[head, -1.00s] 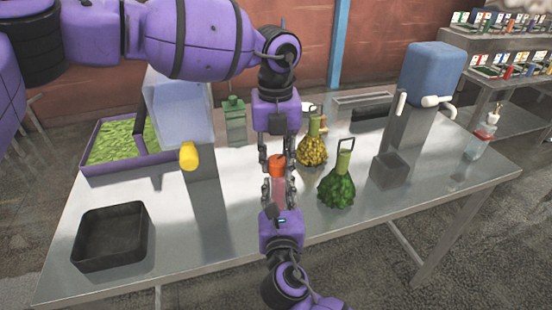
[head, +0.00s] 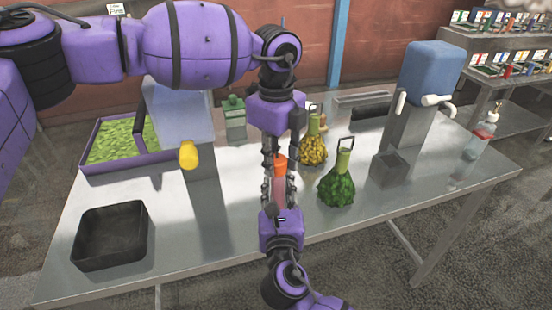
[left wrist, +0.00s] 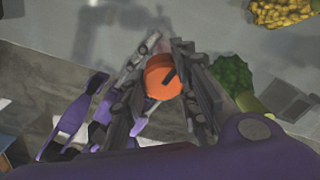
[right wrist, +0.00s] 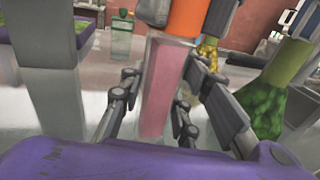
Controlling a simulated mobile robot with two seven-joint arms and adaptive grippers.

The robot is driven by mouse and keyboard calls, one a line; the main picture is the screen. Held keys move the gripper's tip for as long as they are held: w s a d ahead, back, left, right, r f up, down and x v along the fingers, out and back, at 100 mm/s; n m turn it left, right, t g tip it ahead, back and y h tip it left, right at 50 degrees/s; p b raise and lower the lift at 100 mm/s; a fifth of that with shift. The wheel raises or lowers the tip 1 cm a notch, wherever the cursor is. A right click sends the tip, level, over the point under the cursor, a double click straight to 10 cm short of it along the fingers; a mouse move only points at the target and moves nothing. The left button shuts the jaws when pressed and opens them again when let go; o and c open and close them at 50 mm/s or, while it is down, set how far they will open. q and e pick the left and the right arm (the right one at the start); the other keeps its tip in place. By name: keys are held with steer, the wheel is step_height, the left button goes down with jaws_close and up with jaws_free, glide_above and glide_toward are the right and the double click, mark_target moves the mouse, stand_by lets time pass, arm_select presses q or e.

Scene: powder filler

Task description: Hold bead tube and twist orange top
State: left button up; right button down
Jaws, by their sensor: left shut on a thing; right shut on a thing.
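The bead tube (head: 279,191) stands upright above the table, a pinkish square column with an orange top (head: 280,165). My left gripper (head: 281,158) reaches down from above and is shut on the orange top, which shows as a round orange cap with a dark mark (left wrist: 160,78) between its fingers in the left wrist view. My right gripper (head: 279,187) comes from the front and is shut on the tube body below. The right wrist view shows the pink body (right wrist: 165,88) between its fingers, with the orange top (right wrist: 186,16) above. The tube's lower end is partly hidden.
A green beaded flask (head: 336,187) and a yellow one (head: 313,150) stand close to the right. A black tray (head: 108,264) lies at the front left. A dispenser with a yellow knob (head: 188,155) stands left, a blue-topped one (head: 431,70) right.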

mark_target(276, 160)
arm_select(q)
steer(key=shift+s+n, duration=0.2)
steer(key=shift+n, duration=0.1)
stand_by(0.4)
steer(key=o, duration=1)
steer(key=shift+w, duration=0.1)
steer(key=shift+r, duration=0.25)
step_height(276, 160, up, 12)
steer(key=shift+f, duration=0.25)
